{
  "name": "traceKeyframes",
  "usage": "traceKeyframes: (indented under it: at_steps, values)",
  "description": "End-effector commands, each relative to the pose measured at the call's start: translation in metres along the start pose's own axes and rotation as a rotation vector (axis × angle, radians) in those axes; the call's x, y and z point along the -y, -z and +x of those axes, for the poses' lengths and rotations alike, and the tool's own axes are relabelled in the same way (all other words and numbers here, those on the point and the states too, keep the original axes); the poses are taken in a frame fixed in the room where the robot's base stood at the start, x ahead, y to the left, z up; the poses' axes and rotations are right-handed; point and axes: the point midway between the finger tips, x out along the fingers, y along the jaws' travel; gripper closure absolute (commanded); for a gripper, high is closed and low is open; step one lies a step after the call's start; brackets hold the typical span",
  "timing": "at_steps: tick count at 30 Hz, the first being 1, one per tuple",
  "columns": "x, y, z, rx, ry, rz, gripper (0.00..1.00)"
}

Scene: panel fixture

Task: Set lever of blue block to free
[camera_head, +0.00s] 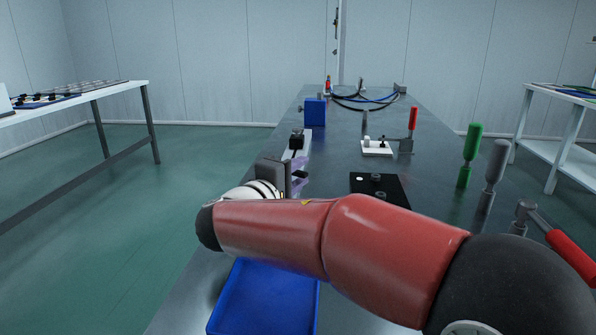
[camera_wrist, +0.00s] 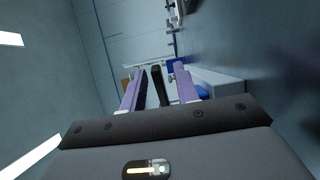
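The blue block (camera_head: 315,112) stands upright on the table beyond my gripper. A small dark part, possibly its lever, sticks out at its left side (camera_head: 301,109); its setting is too small to tell. In the wrist view a blue patch (camera_wrist: 171,64), probably this block, shows beyond the fingertips. My gripper (camera_head: 299,175) is low over the table's left side, nearer than the blue block. Its two purple fingers (camera_wrist: 158,82) are apart in the wrist view. A black upright part (camera_wrist: 158,86) shows between them, with gaps on both sides; I cannot tell its depth.
A pale block with a black top (camera_head: 297,142) stands just beyond my gripper. A blue tray (camera_head: 265,300) lies in front, below my arm.

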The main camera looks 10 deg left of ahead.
Motion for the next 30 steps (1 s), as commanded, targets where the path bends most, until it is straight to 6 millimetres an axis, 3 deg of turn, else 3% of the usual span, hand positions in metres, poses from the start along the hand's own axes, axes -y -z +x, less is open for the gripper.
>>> traceKeyframes:
  at_steps: [8,15,23,30]
  values:
    - [-0.0001,-0.0001,0.0015,0.000,0.000,0.001,0.69]
    - [-0.0002,-0.0001,0.0013,0.000,0.000,0.001,1.00]
    - [0.0022,-0.0008,0.0025,-0.017,-0.001,0.002,1.00]
    - [0.0073,-0.0018,0.0094,-0.170,-0.004,0.007,1.00]
